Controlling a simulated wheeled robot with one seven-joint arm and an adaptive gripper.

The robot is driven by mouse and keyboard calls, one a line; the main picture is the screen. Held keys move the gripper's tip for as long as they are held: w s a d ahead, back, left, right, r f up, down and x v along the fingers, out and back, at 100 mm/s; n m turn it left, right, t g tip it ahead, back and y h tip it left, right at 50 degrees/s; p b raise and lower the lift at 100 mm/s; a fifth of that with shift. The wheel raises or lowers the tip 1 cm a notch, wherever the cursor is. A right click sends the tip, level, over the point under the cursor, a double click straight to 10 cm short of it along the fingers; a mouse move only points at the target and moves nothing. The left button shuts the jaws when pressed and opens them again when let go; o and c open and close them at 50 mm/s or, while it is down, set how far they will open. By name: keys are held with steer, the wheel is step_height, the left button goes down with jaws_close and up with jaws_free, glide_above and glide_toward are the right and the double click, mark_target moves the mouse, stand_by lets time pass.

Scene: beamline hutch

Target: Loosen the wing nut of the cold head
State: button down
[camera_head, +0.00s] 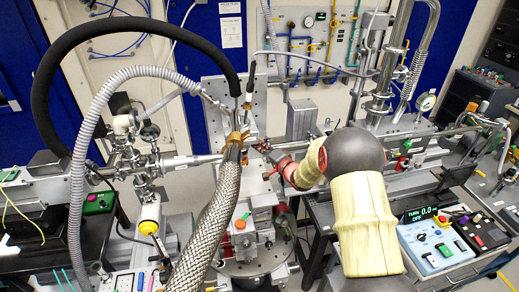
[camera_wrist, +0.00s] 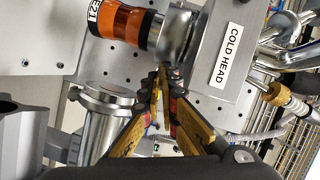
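The cold head (camera_wrist: 205,75) is a grey metal block with a white "COLD HEAD" label, at the upper right of the wrist view. A round metal part (camera_wrist: 178,38) sits against its left side. I cannot make out the wing nut clearly; it may be hidden at my fingertips. My gripper (camera_wrist: 162,78) points up at the block's lower left corner, with its yellow-and-dark fingers nearly together at the tips. I cannot tell whether anything is between them. In the head view, my gripper (camera_head: 262,147) is small, just right of the brass hose fitting (camera_head: 236,138).
An orange cylinder (camera_wrist: 125,22) marked "E21" joins the round metal part. A flanged metal tube (camera_wrist: 103,105) stands left of my fingers. A thick braided hose (camera_head: 210,225) passes left of my gripper. A controller box (camera_head: 437,245) is at the lower right.

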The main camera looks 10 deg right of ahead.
steer(key=shift+n+h, duration=0.3)
steer(key=shift+n, duration=0.2)
steer(key=c, duration=2.5)
jaws_free()
steer(key=shift+o, duration=0.8)
steer(key=shift+w, duration=0.1)
steer(key=v, duration=1.2)
steer(key=shift+o, duration=0.2)
steer(key=shift+r, duration=0.1)
